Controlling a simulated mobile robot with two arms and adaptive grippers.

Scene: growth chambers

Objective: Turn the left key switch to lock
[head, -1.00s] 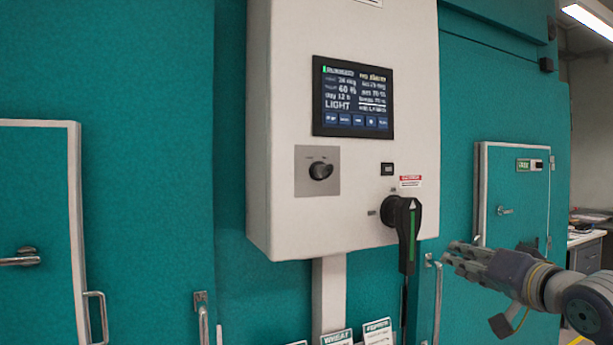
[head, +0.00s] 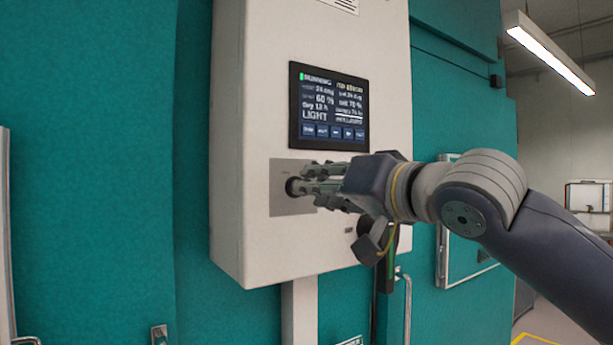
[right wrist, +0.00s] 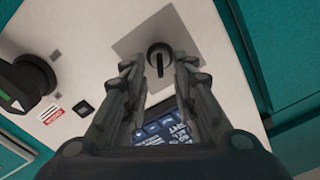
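The left key switch is a black round knob (head: 292,187) on a square grey plate (head: 285,207), below the screen of the white control box. In the right wrist view the knob (right wrist: 160,56) shows a raised bar across its face. My right gripper (head: 308,184) is at the knob and hides part of it in the head view. In the right wrist view its fingers (right wrist: 158,70) are apart, one on each side of the knob, with a gap to both. Contact cannot be made out. My left gripper is not in view.
The white control box (head: 235,130) stands out from the teal wall. Its lit screen (head: 330,105) is just above my gripper. A large black rotary handle (right wrist: 25,85) sits beside the plate, partly hidden by my arm in the head view.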

